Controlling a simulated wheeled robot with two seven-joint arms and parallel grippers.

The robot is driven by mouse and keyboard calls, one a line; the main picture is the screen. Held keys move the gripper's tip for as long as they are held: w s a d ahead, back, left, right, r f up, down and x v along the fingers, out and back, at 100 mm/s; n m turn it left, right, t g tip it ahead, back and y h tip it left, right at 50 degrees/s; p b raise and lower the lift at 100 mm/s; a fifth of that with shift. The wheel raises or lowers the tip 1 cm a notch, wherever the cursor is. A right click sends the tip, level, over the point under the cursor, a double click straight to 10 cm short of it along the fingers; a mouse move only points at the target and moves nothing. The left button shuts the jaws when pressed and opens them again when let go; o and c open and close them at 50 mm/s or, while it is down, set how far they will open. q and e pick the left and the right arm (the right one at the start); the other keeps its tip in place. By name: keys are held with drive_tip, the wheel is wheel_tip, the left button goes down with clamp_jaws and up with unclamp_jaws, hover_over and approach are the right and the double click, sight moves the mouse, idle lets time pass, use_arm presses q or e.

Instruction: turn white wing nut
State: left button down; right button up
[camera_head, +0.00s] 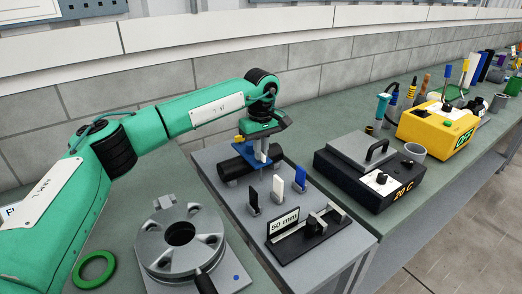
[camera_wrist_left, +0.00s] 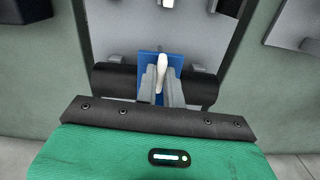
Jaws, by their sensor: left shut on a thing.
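The white wing nut (camera_wrist_left: 161,72) shows in the left wrist view as a slim white lever in front of a blue plate (camera_wrist_left: 147,58). My left gripper (camera_wrist_left: 160,90) has its two grey fingers on either side of the nut and is shut on it. In the head view my left gripper (camera_head: 262,150) points down over the grey fixture table, beside a black cylinder (camera_head: 236,166); the blue plate also shows there, and the nut is hidden by the fingers. My right gripper is in neither view.
Black (camera_head: 253,196), white (camera_head: 278,188) and blue (camera_head: 300,177) upright tabs stand just in front. A 50 mm gauge (camera_head: 308,238) lies nearer. A round grey fixture (camera_head: 180,258) and green ring (camera_head: 94,270) are left; a black box (camera_head: 352,180) is right.

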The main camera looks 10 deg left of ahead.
use_arm(q)
drive_tip(key=shift+r, duration=0.1)
drive_tip(key=c, duration=1.5)
unclamp_jaws()
drive_tip(key=shift+r, duration=0.1)
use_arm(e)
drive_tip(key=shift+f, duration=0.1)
